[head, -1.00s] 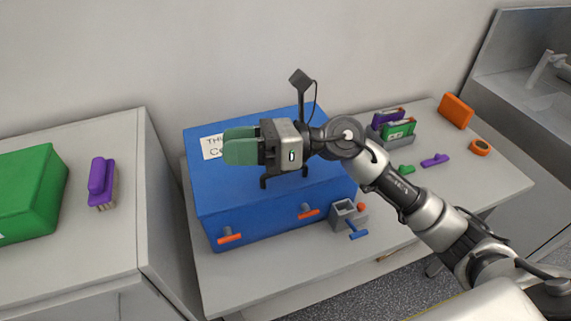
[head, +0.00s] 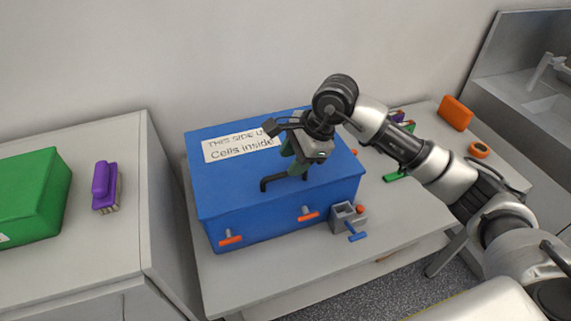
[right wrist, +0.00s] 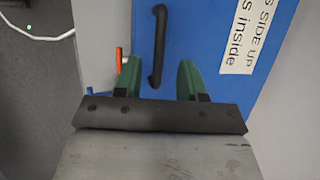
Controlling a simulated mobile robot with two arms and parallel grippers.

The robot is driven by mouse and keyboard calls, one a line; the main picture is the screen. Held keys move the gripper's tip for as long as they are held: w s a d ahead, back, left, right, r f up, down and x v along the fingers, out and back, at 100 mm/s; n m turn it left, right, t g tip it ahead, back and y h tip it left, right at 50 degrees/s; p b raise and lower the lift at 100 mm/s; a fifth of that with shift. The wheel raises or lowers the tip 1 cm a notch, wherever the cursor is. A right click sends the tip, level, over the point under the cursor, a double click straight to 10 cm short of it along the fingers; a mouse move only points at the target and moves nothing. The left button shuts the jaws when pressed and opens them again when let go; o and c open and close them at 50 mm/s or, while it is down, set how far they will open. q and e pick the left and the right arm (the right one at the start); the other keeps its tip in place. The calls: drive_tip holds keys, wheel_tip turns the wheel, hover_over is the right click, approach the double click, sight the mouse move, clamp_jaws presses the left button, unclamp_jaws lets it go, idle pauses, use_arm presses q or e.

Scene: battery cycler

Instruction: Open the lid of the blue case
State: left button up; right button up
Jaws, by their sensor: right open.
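The blue case (head: 225,195) stands on the table with its lid (head: 225,175) shut. A black handle (head: 272,180) is on the lid, and a white label (head: 230,148) lies behind it. Two orange latches, a left one (head: 230,240) and a right one (head: 309,215), sit on the front face. My right gripper (head: 295,165) points down over the handle, open and empty. In the right wrist view the handle (right wrist: 158,45) runs between the open fingers (right wrist: 157,78), ahead of them; I cannot tell whether the tips reach around it. My left gripper is not in view.
A grey box with a blue lever (head: 346,218) stands right of the case. An orange block (head: 455,111) and an orange ring (head: 479,149) lie farther right. A green case (head: 30,195) and a purple brush-like object (head: 105,187) are on the left counter. A wall is behind.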

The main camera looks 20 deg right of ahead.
sight(283, 173)
drive_tip(key=shift+p+x, duration=0.3)
drive_tip(key=shift+x, duration=1.65)
clamp_jaws()
